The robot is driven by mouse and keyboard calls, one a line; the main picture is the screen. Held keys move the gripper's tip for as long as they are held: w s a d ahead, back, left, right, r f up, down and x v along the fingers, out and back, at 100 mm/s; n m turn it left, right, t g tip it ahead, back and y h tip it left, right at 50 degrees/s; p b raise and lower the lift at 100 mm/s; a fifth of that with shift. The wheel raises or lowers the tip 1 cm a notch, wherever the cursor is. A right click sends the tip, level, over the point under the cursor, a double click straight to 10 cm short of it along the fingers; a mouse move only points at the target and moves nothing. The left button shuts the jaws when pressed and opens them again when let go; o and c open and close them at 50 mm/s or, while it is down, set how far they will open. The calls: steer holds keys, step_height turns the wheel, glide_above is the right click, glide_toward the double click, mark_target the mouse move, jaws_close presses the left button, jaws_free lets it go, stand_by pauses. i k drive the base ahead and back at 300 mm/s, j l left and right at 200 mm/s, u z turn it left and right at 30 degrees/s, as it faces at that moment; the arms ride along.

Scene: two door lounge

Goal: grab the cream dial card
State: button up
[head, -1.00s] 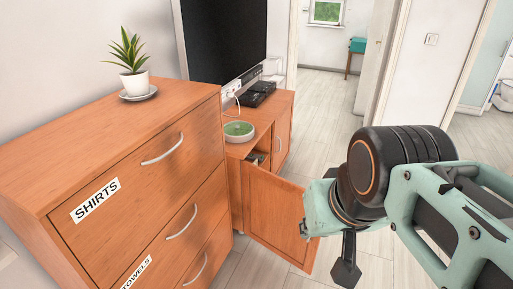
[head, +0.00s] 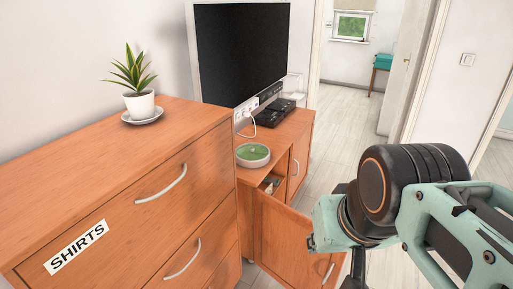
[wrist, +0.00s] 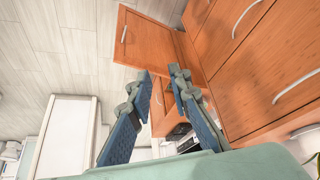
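I cannot pick out a cream dial card in any view. In the head view, the low TV cabinet (head: 292,135) has a door (head: 281,240) standing open. Small objects (head: 271,185) show just inside the opening, too small to identify; the rest of the interior is hidden. My gripper shows clearly in the wrist view (wrist: 160,73), with its two blue-padded fingers apart and nothing seen between them. In the head view my arm is at the lower right, in front of the cabinet, and hides most of the gripper. The open door (wrist: 145,42) also appears beyond the fingers in the wrist view.
A wooden dresser (head: 120,195) labelled SHIRTS fills the left, with a potted plant (head: 139,103) on top. A green bowl (head: 253,155), a black device (head: 275,113) and a television (head: 243,50) are on the cabinet. Pale floor (head: 340,125) is clear toward the doorway.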

mark_target(268, 190)
steer(key=i+l+z, duration=0.15)
steer(key=l+z, duration=0.15)
steer(key=l, duration=0.2)
steer(key=i+l+z, duration=0.3)
steer(key=l, duration=0.15)
steer(key=i+l+z, duration=0.1)
steer(key=l+z, duration=0.2)
steer(key=l, duration=0.15)
steer(key=i+l+z, duration=0.3)
steer(key=i+l, duration=0.2)
steer(key=i, duration=0.3)
steer(key=i+l+z, duration=0.1)
steer(key=i+l, duration=0.15)
steer(key=i, duration=0.2)
steer(key=i+u, duration=0.4)
steer(key=i+l+u, duration=0.1)
steer(key=i+u, duration=0.55)
steer(key=u, duration=0.15)
steer(key=i+u, duration=0.25)
steer(key=u, duration=0.2)
steer(key=i+l+u, duration=0.1)
steer(key=u, duration=0.3)
steer(key=i+l+u, duration=0.2)
steer(key=u, duration=0.25)
steer(key=i+l+u, duration=0.25)
steer(key=u, duration=0.15)
